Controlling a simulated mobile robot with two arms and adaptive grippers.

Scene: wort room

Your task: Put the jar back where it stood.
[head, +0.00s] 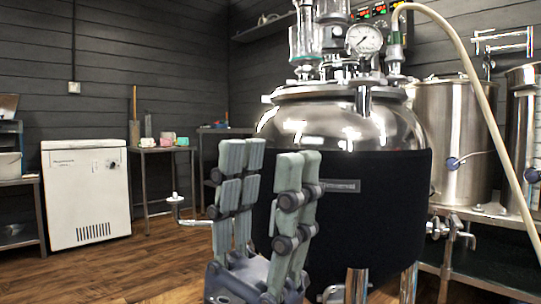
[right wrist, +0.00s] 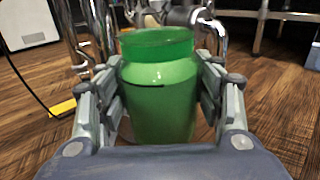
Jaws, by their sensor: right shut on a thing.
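A green jar (right wrist: 160,95) with a wide rim stands upright between the fingers of my right gripper (right wrist: 159,72) in the right wrist view. The fingers are shut on its sides. Its base is partly hidden by the gripper's palm. The jar and the right gripper do not show in the head view. My left gripper (head: 270,158) points upward in the head view, its fingers apart and nothing between them, in front of the large steel vessel (head: 345,125) with a black jacket.
A white cabinet (head: 86,195) and a small table (head: 160,150) with mugs stand at the left. Steel tanks (head: 455,130) stand on a rack at the right. A yellow object (right wrist: 62,108) lies on the wooden floor.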

